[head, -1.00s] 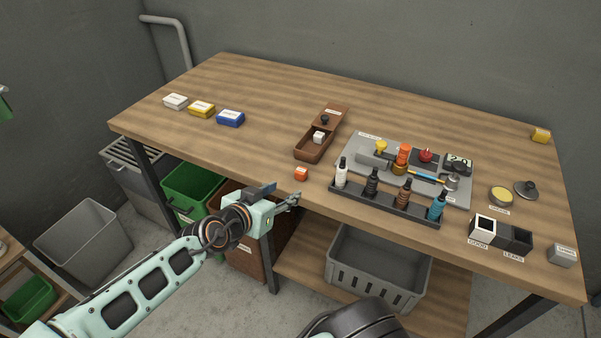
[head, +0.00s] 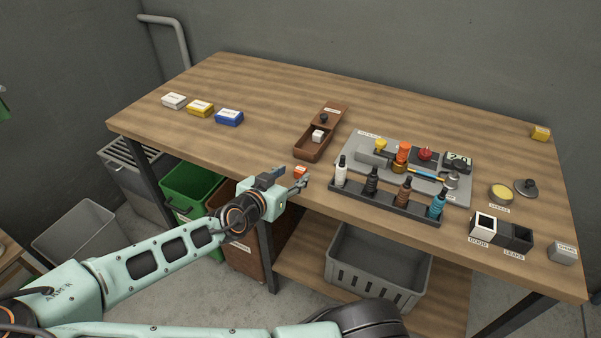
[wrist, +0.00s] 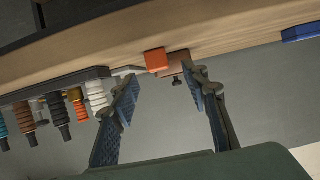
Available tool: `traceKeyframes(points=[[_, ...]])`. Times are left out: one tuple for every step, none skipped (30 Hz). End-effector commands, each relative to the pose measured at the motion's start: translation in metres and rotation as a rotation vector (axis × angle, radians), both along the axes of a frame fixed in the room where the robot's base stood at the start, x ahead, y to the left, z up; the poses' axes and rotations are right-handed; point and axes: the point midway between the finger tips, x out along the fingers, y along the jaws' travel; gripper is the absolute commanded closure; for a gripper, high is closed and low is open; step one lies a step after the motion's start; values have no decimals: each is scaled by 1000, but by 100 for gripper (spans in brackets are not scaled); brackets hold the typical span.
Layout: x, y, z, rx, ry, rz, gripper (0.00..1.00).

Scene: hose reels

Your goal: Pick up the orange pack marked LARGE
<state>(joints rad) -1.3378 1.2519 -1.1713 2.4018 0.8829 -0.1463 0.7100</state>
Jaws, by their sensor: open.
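The small orange pack (head: 299,171) lies on the wooden table near its front edge, just in front of the brown box. It also shows in the wrist view (wrist: 156,61), where the picture is upside down. Its marking is too small to read. My gripper (head: 291,179) is open and empty at the table's front edge, close to the pack. In the wrist view the two fingers (wrist: 163,82) are spread apart, and the pack shows beyond them, between their tips. In the head view a finger partly hides the pack's lower side.
The brown box (head: 308,153) with a small white block stands behind the pack. A dark rack (head: 388,203) of bottles is close on the right. White, yellow and blue packs (head: 229,118) lie at the back left. The table between is clear.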

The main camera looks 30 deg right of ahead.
Motion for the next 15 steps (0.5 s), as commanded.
traceKeyframes(points=[[2,-3,-2,1,0,-1,58],[3,-5,-3,1,0,-3,58],[5,-8,-4,2,-1,-3,58],[6,-11,-6,3,-1,-4,58],[8,-13,-7,2,-1,-4,58],[10,-17,-9,2,0,-5,58],[12,-20,-11,2,-1,-5,58],[14,-22,-12,2,-1,-4,58],[16,-25,-14,1,0,-4,58],[18,-27,-15,1,1,-3,58],[20,-29,-16,0,-1,-4,58],[22,-32,-17,1,-1,-3,58],[23,-33,-18,1,-2,-3,58],[24,-34,-19,1,-1,-3,58],[25,-35,-20,2,-1,-2,58]])
